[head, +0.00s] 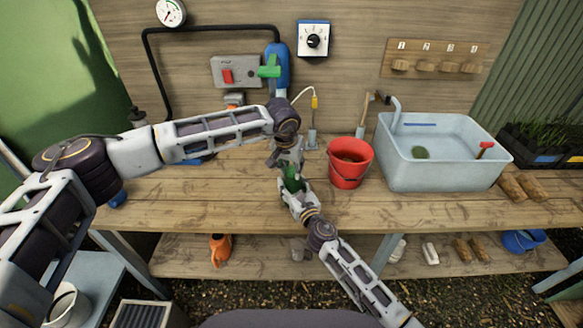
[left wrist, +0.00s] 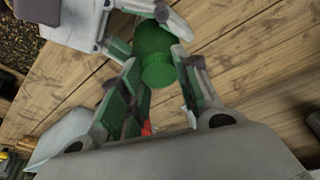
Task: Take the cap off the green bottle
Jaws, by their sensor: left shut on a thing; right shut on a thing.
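The green bottle (head: 292,184) is over the front middle of the workbench, between my two grippers. My right gripper (head: 295,190) is shut around its body. My left gripper (head: 288,162) reaches down from above and is shut at the bottle's top end. In the left wrist view, the fingers of my left gripper (left wrist: 158,76) stand on both sides of the round green cap (left wrist: 160,72). The green body (left wrist: 150,38) shows beyond it between my right gripper's fingers. The cap looks in line with the body; I cannot tell whether it is seated or loose.
A red bucket (head: 349,172) stands just right of the grippers on the workbench (head: 230,190). A grey basin (head: 440,175) is farther right, with brown rolls (head: 512,188) beside it. A blue and green fixture (head: 277,68) is on the back wall. The bench's left front is mostly clear.

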